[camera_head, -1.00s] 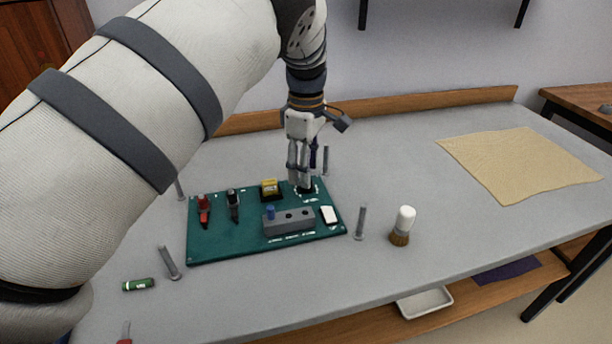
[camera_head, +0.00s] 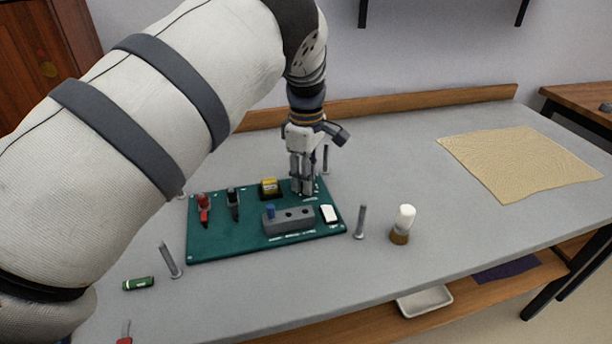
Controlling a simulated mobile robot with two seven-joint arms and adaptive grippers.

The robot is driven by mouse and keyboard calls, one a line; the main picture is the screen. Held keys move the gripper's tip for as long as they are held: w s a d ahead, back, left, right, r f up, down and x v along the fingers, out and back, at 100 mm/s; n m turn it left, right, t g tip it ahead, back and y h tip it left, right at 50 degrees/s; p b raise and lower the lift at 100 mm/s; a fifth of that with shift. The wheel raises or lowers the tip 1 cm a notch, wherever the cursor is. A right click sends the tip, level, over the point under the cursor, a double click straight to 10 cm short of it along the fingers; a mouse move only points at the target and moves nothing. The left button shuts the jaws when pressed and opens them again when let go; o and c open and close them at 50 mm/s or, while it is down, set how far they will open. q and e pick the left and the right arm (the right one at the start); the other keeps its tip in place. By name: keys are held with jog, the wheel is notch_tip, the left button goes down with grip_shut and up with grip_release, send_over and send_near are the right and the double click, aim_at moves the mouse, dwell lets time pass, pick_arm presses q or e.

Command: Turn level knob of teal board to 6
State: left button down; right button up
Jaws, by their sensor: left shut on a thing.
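The teal board (camera_head: 225,238) lies flat on the grey table, with red and black clips, a yellow block, a grey block with a blue peg, and a white switch on it. My left gripper (camera_head: 303,190) points down at the board's far right corner, shut on the level knob there. The fingers hide almost all of the knob, and its pointer and the number it points at cannot be read. My right gripper is not in view.
Metal posts (camera_head: 361,222) stand around the board. A tan cloth (camera_head: 520,165) lies at the right.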

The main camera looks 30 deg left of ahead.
pick_arm(q)
jog(key=m, duration=1)
jog(key=shift+p, duration=0.35)
jog(key=m, duration=0.5)
jog(key=shift+m, duration=0.4)
jog(key=m, duration=0.5)
jog(key=shift+m, duration=0.3)
jog(key=c, duration=1.3)
grip_release()
